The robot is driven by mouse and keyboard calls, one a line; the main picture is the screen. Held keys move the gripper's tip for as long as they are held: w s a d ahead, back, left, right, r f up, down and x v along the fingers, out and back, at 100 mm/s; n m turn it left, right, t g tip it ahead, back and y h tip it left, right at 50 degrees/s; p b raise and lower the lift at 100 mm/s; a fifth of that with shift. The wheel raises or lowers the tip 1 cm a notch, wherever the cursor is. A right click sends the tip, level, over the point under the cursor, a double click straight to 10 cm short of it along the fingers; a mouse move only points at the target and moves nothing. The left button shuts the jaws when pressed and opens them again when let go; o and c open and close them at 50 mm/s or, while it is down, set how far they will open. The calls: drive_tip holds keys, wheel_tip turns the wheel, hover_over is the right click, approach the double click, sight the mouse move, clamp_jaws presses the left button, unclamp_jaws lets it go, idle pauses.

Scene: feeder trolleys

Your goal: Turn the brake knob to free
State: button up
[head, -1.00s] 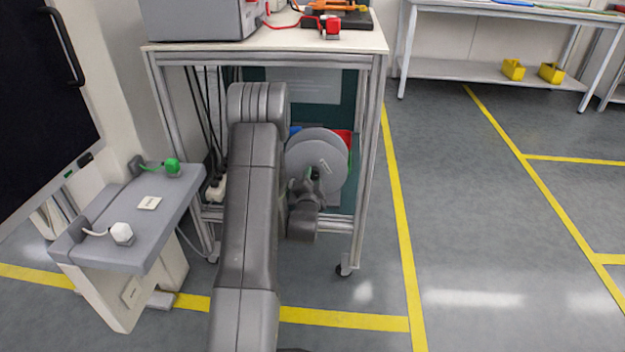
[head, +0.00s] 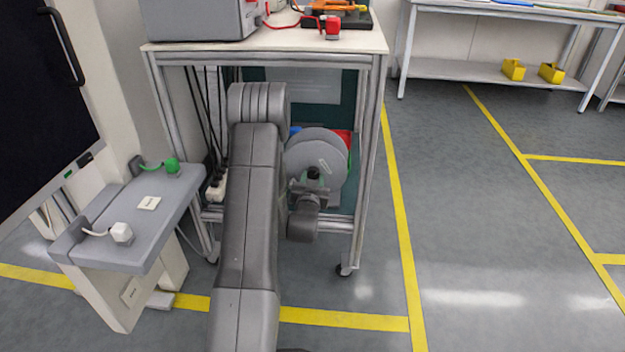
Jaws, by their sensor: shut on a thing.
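A round grey disc (head: 312,147) faces me low in the trolley's open frame, with blue, red and green patches showing behind its rim. A small white mark sits on its face. My gripper (head: 313,178) is at the lower front of the disc, shut on a small dark part (head: 313,172) that I take to be the brake knob. The jaws and my wrist hide most of the knob, and its pointer setting cannot be read. My forearm covers the area left of the disc.
The trolley's frame post (head: 366,165) stands close right of the disc, and a crossbar runs below. Dark cables (head: 205,120) hang at the left. A grey bench (head: 165,210) with a green and a white connector stands at left. The floor at right is clear.

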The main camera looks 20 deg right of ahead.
drive_tip(key=n, duration=0.4)
drive_tip(key=shift+n, duration=2.2)
drive_tip(key=shift+f, duration=0.1)
drive_tip(key=o, duration=1)
drive_tip(key=shift+s, duration=0.1)
drive_tip(key=p+v, duration=0.2)
drive_tip(key=v, duration=1.1)
drive_tip(key=shift+s+a+p, duration=0.15)
drive_tip(key=shift+s+p, duration=0.2)
